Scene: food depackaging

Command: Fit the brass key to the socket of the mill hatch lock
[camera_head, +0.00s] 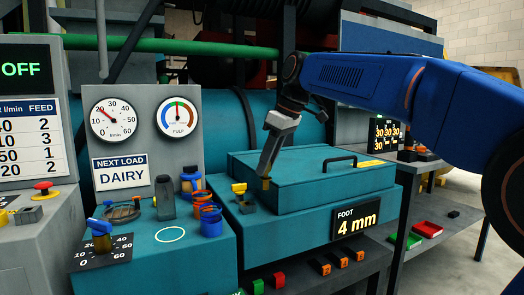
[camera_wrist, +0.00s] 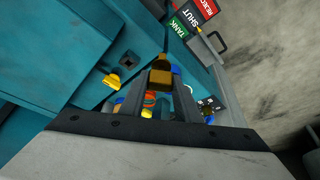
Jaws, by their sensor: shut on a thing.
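The brass key (camera_wrist: 160,76) is between the fingers of my gripper (camera_wrist: 161,94) in the wrist view; its blunt end sticks out past the fingertips. In the head view my gripper (camera_head: 267,172) points down, tilted, in front of the teal hatch lid (camera_head: 300,175), with the key's end (camera_head: 265,184) just below it. A small grey block with a dark square socket (camera_wrist: 129,60) shows in the wrist view, left of the key and apart from it. In the head view this block (camera_head: 248,206) sits on the teal housing, left of and below the key. A yellow piece (camera_wrist: 112,81) is beside it.
The lid has a black handle (camera_head: 340,161). A "FOOT 4 mm" sign (camera_head: 357,220) is on the housing's front.

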